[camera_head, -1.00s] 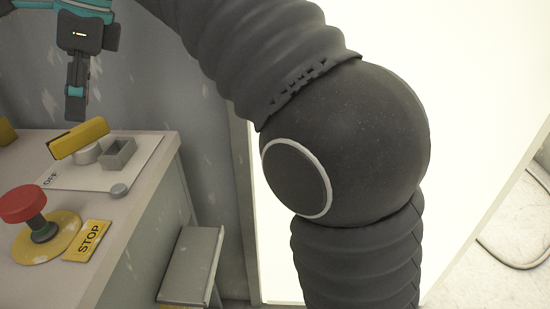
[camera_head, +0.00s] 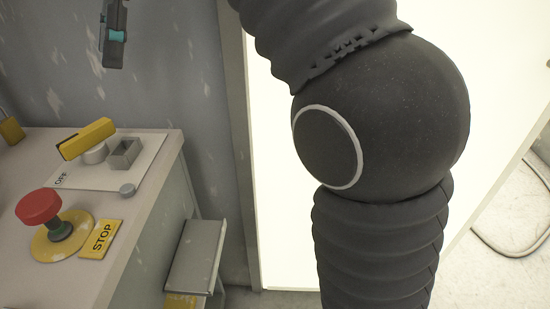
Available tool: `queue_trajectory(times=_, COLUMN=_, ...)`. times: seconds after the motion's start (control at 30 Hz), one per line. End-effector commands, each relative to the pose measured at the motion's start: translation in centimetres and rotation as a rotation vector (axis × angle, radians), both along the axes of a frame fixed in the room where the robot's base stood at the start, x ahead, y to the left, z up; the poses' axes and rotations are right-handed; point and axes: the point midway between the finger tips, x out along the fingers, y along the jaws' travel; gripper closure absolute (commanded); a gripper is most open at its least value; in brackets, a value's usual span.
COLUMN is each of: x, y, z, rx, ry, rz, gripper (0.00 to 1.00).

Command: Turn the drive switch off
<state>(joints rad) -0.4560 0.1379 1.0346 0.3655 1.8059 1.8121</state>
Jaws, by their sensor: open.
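The drive switch (camera_head: 87,140) is a yellow bar handle on a pale round hub, set on a white plate (camera_head: 115,172) on the console top. The handle lies slanted, its lower left end above the printed word OFF. A small grey square bracket stands just right of the hub.
A red mushroom stop button (camera_head: 39,206) on a yellow disc stands nearer on the console, beside a yellow STOP label (camera_head: 101,239). A grey wall is behind. A grey box with a sloped lid (camera_head: 197,256) is right of the console. My dark arm fills the middle.

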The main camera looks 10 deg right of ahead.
Motion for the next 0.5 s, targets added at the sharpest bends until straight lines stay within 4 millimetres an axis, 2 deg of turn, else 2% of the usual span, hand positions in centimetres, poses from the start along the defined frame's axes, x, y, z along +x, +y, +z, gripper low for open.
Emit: queue_trajectory(times=0.5, x=-1.0, y=-7.2, z=-4.1, rx=-0.045, ry=-0.227, rz=0.189, gripper=0.50)
